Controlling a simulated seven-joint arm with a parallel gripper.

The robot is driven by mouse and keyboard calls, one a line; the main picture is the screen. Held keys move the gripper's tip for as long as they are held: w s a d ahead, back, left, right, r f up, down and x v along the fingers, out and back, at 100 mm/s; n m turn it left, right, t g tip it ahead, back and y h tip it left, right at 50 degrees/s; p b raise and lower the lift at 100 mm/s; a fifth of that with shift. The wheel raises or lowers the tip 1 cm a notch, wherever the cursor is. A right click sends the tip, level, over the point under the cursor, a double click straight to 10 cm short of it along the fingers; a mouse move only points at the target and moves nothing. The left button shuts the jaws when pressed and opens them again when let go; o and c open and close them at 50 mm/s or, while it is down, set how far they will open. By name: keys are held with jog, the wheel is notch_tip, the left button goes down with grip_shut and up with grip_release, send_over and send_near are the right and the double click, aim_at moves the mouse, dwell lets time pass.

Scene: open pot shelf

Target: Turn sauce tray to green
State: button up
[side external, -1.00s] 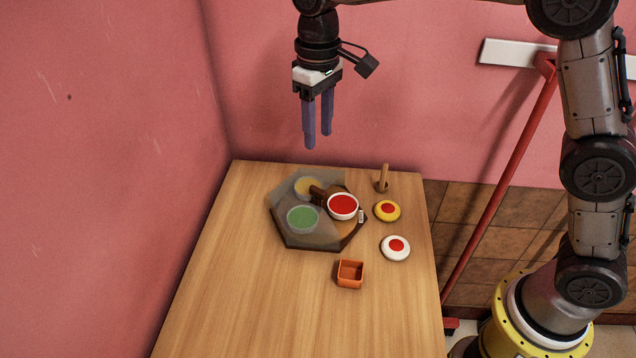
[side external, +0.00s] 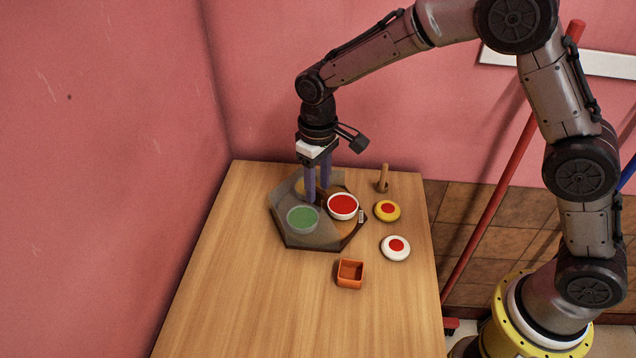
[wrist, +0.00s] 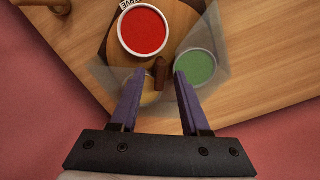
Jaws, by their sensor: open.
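The sauce tray (side external: 290,238) is a dark, many-sided tray on the wooden table. A grey see-through cover lies over most of it. Red sauce (side external: 343,206) is in the uncovered part, beside a small white label (side external: 361,216) that reads "SERVE" in the wrist view. Green sauce (side external: 303,218) shows through the cover. Yellow sauce (wrist: 151,97) is also under it, partly hidden by my fingers. A brown handle (wrist: 161,73) stands at the tray's middle. My gripper (side external: 318,195) is open and points down, its fingers on either side of the handle; contact cannot be told.
A yellow button (side external: 387,211) and a white button (side external: 396,247), both with red centres, are right of the tray. A wooden peg (side external: 383,179) stands behind them. An orange square cup (side external: 350,274) is in front. The table's front left (side external: 240,310) is clear.

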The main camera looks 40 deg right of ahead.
grip_shut()
dwell(1.5)
